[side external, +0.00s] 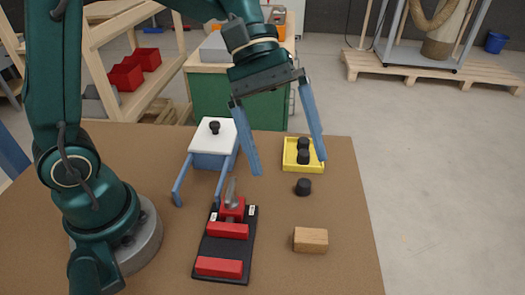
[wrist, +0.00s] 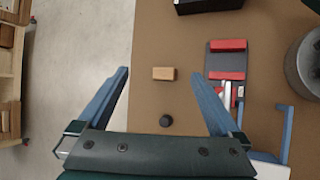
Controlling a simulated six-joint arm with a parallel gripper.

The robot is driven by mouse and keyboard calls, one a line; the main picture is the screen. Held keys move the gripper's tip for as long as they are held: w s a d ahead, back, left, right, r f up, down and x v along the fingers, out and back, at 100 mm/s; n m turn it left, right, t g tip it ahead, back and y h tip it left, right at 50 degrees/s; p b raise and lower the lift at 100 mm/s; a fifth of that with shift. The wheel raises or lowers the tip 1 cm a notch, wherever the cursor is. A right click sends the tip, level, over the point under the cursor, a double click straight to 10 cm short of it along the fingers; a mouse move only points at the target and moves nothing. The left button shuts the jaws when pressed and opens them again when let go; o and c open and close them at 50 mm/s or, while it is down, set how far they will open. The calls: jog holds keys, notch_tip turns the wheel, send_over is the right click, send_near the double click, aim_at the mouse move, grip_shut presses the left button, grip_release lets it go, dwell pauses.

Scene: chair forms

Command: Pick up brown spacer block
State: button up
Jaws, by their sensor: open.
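The brown spacer block (side external: 311,240) is a small wooden block lying on the brown table near its right front part. It also shows in the wrist view (wrist: 164,73), beyond the fingertips and roughly centred between them. My gripper (side external: 285,167) is open and empty, with two blue fingers spread wide. It is raised above the table, behind the block in the side external view. In the wrist view the open fingers (wrist: 160,85) frame the block and a black knob.
A loose black knob (side external: 303,187) stands between the block and a yellow tray (side external: 289,166) holding black knobs. A black fixture (side external: 229,245) with red blocks lies left of the block. A white-topped blue chair form (side external: 213,139) stands behind it. Table around the block is clear.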

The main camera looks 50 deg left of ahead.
jog(key=w+d+f+n+g+h, duration=0.2)
jog(key=w+f+n+h, duration=0.15)
jog(key=f, duration=0.35)
jog(key=n+g+h, duration=0.1)
jog(key=n, duration=0.2)
send_near(312, 235)
jog(key=shift+m, duration=0.25)
jog(key=x, duration=0.5)
jog(key=shift+w+f, duration=0.1)
jog(key=shift+f, duration=0.3)
jog(key=shift+d+f+g+h, duration=0.15)
jog(key=shift+g+h, duration=0.1)
jog(key=shift+g, duration=0.15)
jog(key=shift+x, duration=2.4)
jog(key=shift+f, duration=0.1)
jog(key=c, duration=1.2)
jog(key=shift+c, duration=0.2)
